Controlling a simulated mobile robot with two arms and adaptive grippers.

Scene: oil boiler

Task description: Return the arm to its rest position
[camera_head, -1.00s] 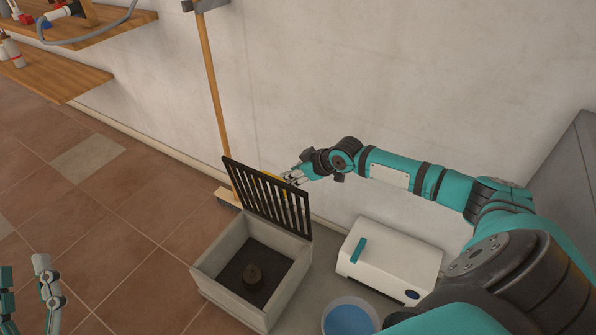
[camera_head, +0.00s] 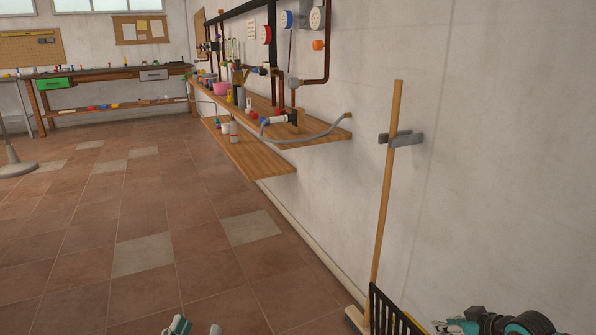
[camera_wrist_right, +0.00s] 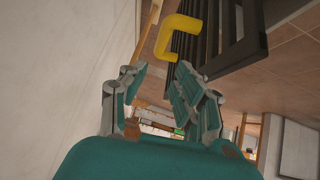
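My right gripper (camera_wrist_right: 160,82) is open and empty in the right wrist view, its two fingers apart. A yellow handle (camera_wrist_right: 178,35) on the dark slatted grate (camera_wrist_right: 228,38) lies just beyond the fingertips, apart from them. In the head view the grate's upper part (camera_head: 390,312) shows at the bottom edge, raised, with my right gripper (camera_head: 455,326) and wrist just right of it. The rest of the right arm is out of frame. My left gripper (camera_head: 195,328) shows only its fingertips at the bottom edge, spread apart with nothing between them.
A broom (camera_head: 386,190) hangs upright in a wall holder (camera_head: 402,139) beside the grate. Wooden wall shelves (camera_head: 250,155) carry pipes and bottles. A workbench (camera_head: 110,73) stands at the far back.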

